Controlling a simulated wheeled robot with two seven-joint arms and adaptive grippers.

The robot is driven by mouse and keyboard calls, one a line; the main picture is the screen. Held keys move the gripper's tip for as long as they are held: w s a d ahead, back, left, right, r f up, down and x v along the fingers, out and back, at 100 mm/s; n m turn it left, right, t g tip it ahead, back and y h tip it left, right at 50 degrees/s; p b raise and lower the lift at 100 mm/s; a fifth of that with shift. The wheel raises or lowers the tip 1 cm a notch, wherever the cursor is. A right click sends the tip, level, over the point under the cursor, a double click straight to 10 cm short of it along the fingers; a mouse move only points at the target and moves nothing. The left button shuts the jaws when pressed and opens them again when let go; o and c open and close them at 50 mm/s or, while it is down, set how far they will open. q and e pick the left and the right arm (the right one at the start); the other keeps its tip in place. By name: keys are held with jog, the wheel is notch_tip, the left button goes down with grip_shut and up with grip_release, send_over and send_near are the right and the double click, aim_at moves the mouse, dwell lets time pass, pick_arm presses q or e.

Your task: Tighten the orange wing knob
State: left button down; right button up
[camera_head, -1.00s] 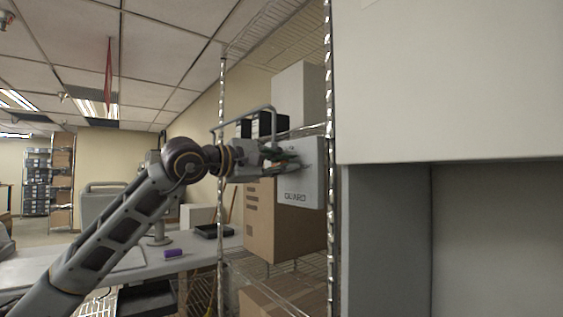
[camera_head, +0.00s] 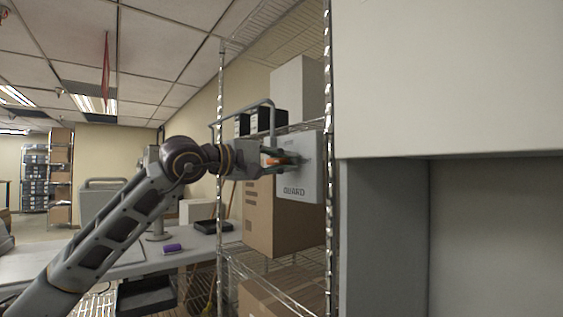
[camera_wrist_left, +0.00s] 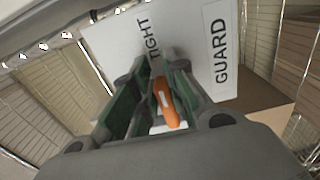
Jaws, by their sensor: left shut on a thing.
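The orange wing knob (camera_wrist_left: 167,104) sits between the fingers of my left gripper (camera_wrist_left: 160,88) in the left wrist view, in front of a pale grey panel (camera_wrist_left: 185,35) lettered "TIGHT" and "GUARD". In the head view the knob (camera_head: 277,161) is a small orange patch at the fingertips of my left gripper (camera_head: 285,160). The gripper reaches the panel's face (camera_head: 310,180) from the left and is shut on the knob. The fingers partly hide the knob. My right gripper is not in view.
A wire shelf with a metal post (camera_head: 330,230) stands around the panel. A cardboard box (camera_head: 268,222) is below and behind it. A grey bench (camera_head: 130,260) with a purple item (camera_head: 172,248) lies at left. A large pale cabinet (camera_head: 450,80) fills the right.

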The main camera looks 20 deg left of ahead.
pick_arm(q)
jog(key=c, duration=1.6)
grip_release()
jog(key=shift+w+a+r, duration=0.1)
jog(key=shift+r, duration=0.05)
jog(key=shift+c, duration=0.2)
jog(key=shift+o, duration=1)
jog(key=shift+w, duration=0.1)
jog(key=shift+w+f, duration=0.2)
jog(key=shift+w, duration=0.05)
jog(key=shift+s+r, duration=0.1)
jog(key=shift+s, duration=0.25)
jog(key=shift+s+a, duration=0.45)
jog(key=v, duration=1)
